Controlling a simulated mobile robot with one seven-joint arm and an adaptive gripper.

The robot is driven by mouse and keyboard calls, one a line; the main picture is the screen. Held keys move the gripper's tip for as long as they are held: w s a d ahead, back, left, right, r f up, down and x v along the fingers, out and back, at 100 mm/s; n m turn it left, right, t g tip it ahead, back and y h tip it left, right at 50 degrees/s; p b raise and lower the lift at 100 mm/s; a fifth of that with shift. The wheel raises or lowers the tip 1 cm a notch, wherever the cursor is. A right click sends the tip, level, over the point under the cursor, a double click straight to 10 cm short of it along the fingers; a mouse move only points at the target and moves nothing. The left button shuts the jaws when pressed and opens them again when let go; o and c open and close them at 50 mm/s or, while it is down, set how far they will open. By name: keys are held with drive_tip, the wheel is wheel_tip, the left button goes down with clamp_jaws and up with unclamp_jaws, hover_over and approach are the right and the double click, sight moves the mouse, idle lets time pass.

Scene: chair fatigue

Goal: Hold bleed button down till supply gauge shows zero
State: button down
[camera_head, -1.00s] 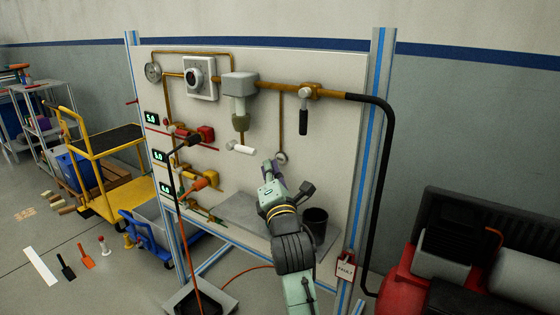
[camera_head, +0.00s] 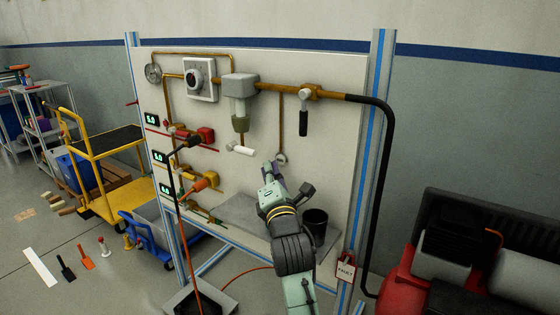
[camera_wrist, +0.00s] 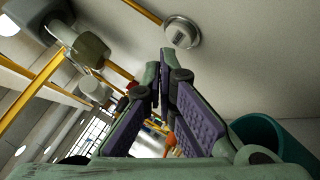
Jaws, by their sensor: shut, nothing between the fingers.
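The bleed button (camera_head: 281,158) looks to be the small round pale piece at the lower end of a thin vertical pipe on the panel. It shows as a round disc in a pale ring in the wrist view (camera_wrist: 182,34). My gripper (camera_head: 269,167) is shut and empty, its tips just left of and slightly below the button. In the wrist view its fingertips (camera_wrist: 160,58) lie just below the disc, which stays uncovered; I cannot tell whether they touch it. The supply gauge (camera_head: 153,72) appears to be the round dial at the panel's upper left; its needle is too small to read.
A lever with a black handle (camera_head: 304,120) hangs right of the thin pipe. A filter unit (camera_head: 240,95) is above left. A dark cup (camera_head: 315,222) stands beside my arm on the grey shelf (camera_head: 240,209). Green digital displays (camera_head: 159,156) line the panel's left edge.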

drive_tip(key=shift+w+d, duration=0.1)
drive_tip(key=shift+w+d+b, duration=0.2)
drive_tip(key=shift+w+b, duration=0.05)
drive_tip(key=shift+b, duration=0.2)
drive_tip(key=shift+w+d, duration=0.2)
drive_tip(key=shift+w, duration=0.1)
idle(1.8)
drive_tip(key=shift+s+b, duration=0.1)
drive_tip(key=shift+b, duration=0.25)
idle(2.9)
drive_tip(key=shift+s+a, duration=0.5)
drive_tip(key=shift+s, duration=0.05)
drive_tip(key=shift+s+a+b, duration=0.35)
drive_tip(key=shift+s+a, duration=0.4)
drive_tip(key=shift+s, duration=0.25)
drive_tip(key=shift+s+a+b, duration=0.35)
drive_tip(key=shift+s+a, duration=0.35)
drive_tip(key=shift+s, duration=0.3)
